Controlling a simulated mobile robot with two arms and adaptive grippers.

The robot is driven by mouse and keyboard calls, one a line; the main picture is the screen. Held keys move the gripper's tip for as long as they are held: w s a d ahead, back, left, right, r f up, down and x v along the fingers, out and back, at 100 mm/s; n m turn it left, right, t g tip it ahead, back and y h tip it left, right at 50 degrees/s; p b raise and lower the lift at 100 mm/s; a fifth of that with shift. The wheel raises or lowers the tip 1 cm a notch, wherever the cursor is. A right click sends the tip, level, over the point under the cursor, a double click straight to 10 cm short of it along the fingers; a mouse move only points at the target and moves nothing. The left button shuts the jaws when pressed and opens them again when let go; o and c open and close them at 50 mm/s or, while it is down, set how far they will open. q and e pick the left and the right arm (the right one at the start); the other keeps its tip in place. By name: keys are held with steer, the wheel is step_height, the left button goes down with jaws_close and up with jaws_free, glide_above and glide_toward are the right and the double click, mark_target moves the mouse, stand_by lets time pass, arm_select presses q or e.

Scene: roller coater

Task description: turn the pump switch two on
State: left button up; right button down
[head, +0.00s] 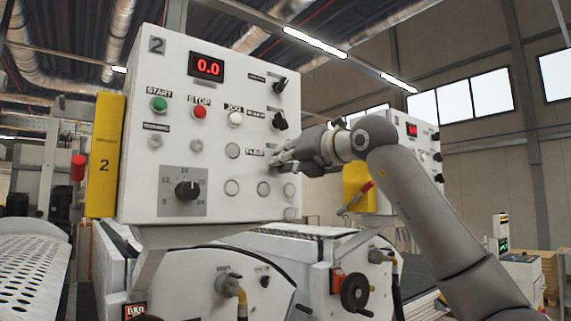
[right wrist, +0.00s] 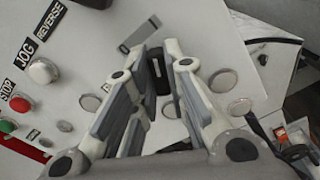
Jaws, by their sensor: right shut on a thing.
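The white control panel (head: 135,190) marked 2 stands in the left and middle of the head view. My right gripper (head: 276,161) reaches in from the right, with its fingertips at the lower right part of this panel. In the right wrist view my right gripper (right wrist: 163,62) has its two fingers on either side of a black switch (right wrist: 161,76) and is shut on it. A small label plate (right wrist: 139,35) is beside the switch. In the head view the fingers hide this switch. My left gripper is not in view.
Two black knobs (head: 280,121) sit above the gripper. Several round buttons, a green start button (head: 159,104) and a red stop button (head: 199,112) are on the same panel. A dial (head: 187,189) is at lower left. A second panel (head: 405,130) stands behind my right arm.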

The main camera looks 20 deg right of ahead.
steer(key=shift+r+m, duration=0.2)
steer(key=shift+m, duration=0.1)
stand_by(0.4)
steer(key=c, duration=1.5)
jaws_free()
steer(key=shift+f, duration=0.1)
steer(key=shift+o, duration=0.2)
steer(key=v, duration=1.2)
